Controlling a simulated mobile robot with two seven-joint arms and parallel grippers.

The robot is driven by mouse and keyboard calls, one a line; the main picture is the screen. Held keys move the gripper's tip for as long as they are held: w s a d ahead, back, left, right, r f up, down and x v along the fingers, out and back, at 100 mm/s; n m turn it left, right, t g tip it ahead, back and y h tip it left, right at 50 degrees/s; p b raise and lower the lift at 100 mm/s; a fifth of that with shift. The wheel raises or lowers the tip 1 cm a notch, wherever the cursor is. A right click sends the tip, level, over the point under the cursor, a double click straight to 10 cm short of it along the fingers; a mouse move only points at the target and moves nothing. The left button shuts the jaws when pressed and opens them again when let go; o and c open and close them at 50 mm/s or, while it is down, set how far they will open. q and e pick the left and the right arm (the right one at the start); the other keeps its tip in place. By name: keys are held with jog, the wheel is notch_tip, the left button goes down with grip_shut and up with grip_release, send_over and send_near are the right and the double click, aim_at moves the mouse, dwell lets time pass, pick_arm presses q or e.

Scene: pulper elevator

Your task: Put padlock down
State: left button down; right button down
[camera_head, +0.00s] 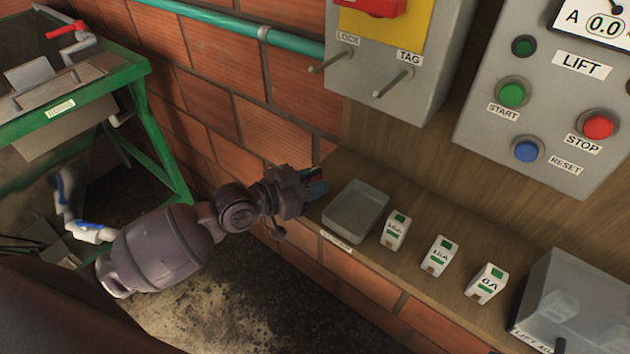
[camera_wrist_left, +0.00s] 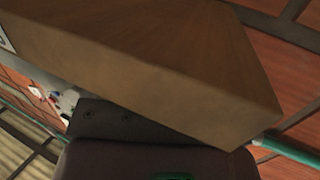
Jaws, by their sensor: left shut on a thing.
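My left gripper (camera_head: 318,184) is at the left end of the wooden shelf, just left of the grey tray. I cannot tell whether that thing touches the shelf. The shallow grey tray (camera_head: 338,235) looks empty. In the left wrist view the wooden shelf (camera_wrist_left: 150,70) fills much of the picture, and the fingertips and held thing cannot be made out. My right gripper is not in view.
Three white-and-green blocks (camera_head: 438,257) stand in a row right of the tray, then a clear box (camera_head: 575,300). Above are a grey switch box (camera_head: 400,75) with bare LOCK and TAG pegs and the LIFT panel (camera_head: 560,100). A green-framed machine (camera_head: 135,75) stands left.

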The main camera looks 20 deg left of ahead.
pick_arm(q)
jog(key=shift+f, duration=0.15)
jog(key=c, duration=1)
grip_release()
jog(key=shift+o, duration=0.4)
